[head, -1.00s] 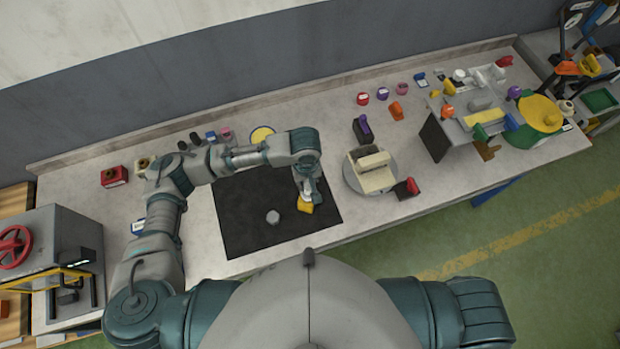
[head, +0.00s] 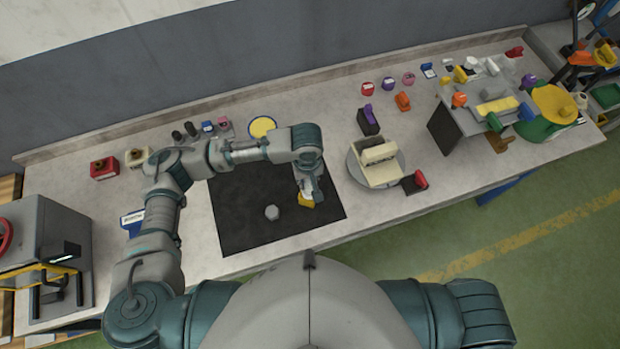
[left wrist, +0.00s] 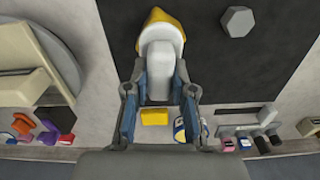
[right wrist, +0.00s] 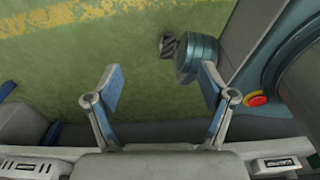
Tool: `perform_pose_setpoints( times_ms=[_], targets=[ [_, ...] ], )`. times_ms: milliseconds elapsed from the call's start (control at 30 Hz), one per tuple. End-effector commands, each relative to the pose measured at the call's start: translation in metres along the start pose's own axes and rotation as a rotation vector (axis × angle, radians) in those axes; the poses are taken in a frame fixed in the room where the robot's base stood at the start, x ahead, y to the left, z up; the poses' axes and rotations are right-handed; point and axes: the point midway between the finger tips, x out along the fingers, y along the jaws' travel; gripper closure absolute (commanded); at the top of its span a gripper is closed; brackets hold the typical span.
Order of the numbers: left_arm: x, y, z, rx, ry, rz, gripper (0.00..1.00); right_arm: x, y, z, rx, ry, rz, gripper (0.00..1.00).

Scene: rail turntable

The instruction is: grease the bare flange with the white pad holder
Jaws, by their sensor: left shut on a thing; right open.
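My left gripper (head: 308,188) is shut on a white pad holder (left wrist: 158,55) with a yellow pad (head: 305,200) at its end. It holds the holder over the right part of the black mat (head: 240,230); the gap to the mat cannot be told. The round grey turntable (head: 354,172) stands right of the mat and carries a cream block-like piece (head: 380,174). The turntable also shows at the left of the left wrist view (left wrist: 62,45). Which flange is bare cannot be told. My right gripper (right wrist: 160,85) is open and empty, with green floor behind it.
A grey hexagonal piece (head: 272,212) lies on the mat. A purple-topped dark block (head: 368,122) and a red-handled dark block (head: 415,181) stand close to the turntable. A cluttered fixture (head: 450,130) is at right, a grey machine (head: 45,240) at left.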

Motion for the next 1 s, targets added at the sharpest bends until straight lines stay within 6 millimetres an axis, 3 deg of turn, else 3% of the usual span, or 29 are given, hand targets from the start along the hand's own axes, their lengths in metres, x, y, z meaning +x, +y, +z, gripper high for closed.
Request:
perform_pose_setpoints(
  times_ms=[467,1000],
  targets=[
    [0.002,0.003,0.001,0.0,0.0,-0.003,1.0,0.0,-0.013,-0.003,0.007,0.004,-0.015,0.18],
    [0.008,0.002,0.0,0.0,-0.001,-0.002,1.0,0.0,-0.005,-0.002,0.003,0.002,-0.005,0.18]
  ],
)
